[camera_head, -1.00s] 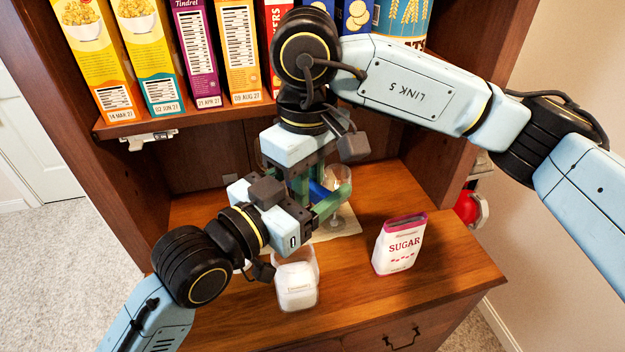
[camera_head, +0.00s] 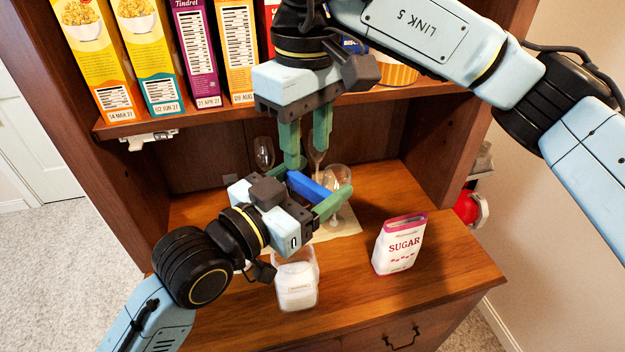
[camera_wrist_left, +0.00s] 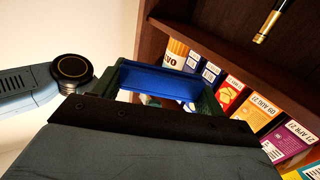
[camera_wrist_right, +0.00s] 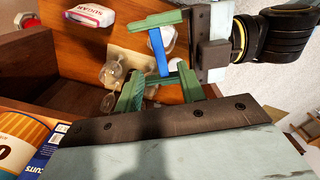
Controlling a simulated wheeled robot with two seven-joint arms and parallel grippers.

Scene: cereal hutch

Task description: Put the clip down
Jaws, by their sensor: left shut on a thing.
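The blue clip (camera_head: 310,188) is a long bar gripped in my left gripper (camera_head: 312,187), above the hutch counter. In the left wrist view the clip (camera_wrist_left: 160,80) spans between the green fingers. It also shows in the right wrist view (camera_wrist_right: 158,52). My right gripper (camera_head: 306,145) points down just above and behind the left one. Its green fingers are apart with nothing between them.
A clear tub with white contents (camera_head: 297,285) and a sugar packet (camera_head: 399,244) stand on the wooden counter (camera_head: 440,285). Clear glasses (camera_head: 337,178) stand behind my left gripper, near a pale mat (camera_head: 345,225). Cereal boxes (camera_head: 147,50) fill the shelf above. The counter's right front is bare.

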